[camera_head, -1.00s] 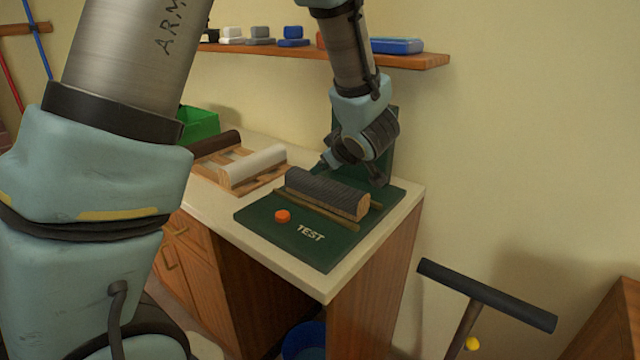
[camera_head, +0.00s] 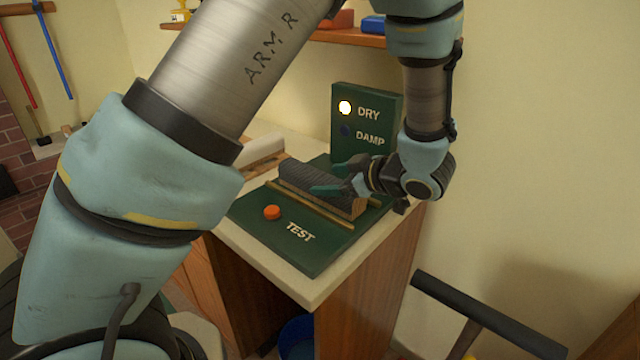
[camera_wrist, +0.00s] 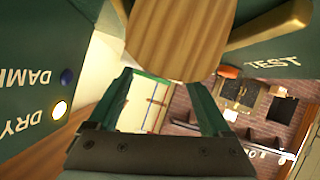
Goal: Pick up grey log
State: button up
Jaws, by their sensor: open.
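The grey log (camera_head: 308,182) has dark ridged bark and a pale wood end. It lies between wooden rails on the green test board (camera_head: 315,252). My gripper (camera_head: 334,177) is open at the right part of the log, with its teal fingers pointing left. In the wrist view the pale cut end of the log (camera_wrist: 178,35) is close, beyond the fingertips of my open gripper (camera_wrist: 163,82). I cannot tell whether the fingers touch the log. The test board has an orange button (camera_head: 272,212) and an upright panel (camera_head: 384,101) marked DRY and DAMP, with the DRY lamp lit white.
A white log (camera_head: 262,152) on a wooden rack lies left of the board, partly behind my arm. The panel stands close behind my gripper. A shelf (camera_head: 350,38) runs along the wall above. A dark T-shaped handle (camera_head: 485,310) stands right of the counter.

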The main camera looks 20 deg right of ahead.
aim_at(319, 180)
jog(key=shift+p+x, duration=0.6)
jog(key=shift+x, duration=1.7)
jog(key=shift+d+f, duration=0.1)
jog(key=shift+f, duration=0.05)
grip_shut()
